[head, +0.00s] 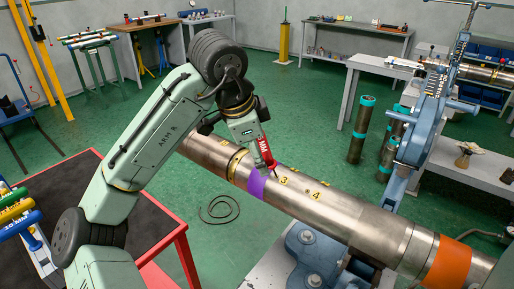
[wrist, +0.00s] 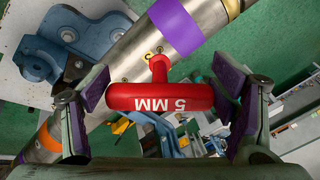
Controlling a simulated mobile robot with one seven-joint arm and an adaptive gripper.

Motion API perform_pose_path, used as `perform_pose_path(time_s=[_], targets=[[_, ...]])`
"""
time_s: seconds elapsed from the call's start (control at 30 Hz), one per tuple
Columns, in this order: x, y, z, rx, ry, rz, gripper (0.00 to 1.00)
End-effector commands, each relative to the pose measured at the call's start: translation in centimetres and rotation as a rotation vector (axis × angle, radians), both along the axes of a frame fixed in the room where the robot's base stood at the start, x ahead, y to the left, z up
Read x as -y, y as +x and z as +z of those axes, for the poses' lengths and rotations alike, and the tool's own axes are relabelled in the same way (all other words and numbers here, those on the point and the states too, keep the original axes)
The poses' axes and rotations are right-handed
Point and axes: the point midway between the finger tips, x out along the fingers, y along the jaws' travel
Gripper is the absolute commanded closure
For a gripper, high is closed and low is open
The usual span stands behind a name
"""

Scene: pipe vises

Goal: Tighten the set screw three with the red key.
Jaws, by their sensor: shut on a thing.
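The red key (head: 265,152) is a T-handle marked 5 MM; its handle (wrist: 160,97) lies crosswise between my fingers in the wrist view. My gripper (head: 254,140) is shut on it. The key's shaft points down at the steel pipe (head: 350,217), its tip close to the yellow label 3 (head: 283,180), just right of the purple band (head: 257,185). Label 4 (head: 317,195) is farther right. In the wrist view the handle hides most of the shaft; I cannot tell whether the tip is seated.
A blue vise (head: 318,255) stands under the pipe, and a tall blue vise frame (head: 425,120) is at the right. An orange band (head: 447,262) rings the pipe's near end.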

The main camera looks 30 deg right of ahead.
Motion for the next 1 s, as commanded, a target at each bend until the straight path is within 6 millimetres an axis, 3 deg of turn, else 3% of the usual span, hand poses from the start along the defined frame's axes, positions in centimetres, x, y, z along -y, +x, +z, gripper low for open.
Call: perform_pose_path(time_s=[0.3,0.77,1.0], targets=[[0.44,0.46,-0.10,0.161,0.061,-0.375,0.62],[0.50,0.58,-0.04,0.204,0.077,-0.471,0.63],[0.91,0.75,0.14,0.329,0.120,-0.756,0.62]])
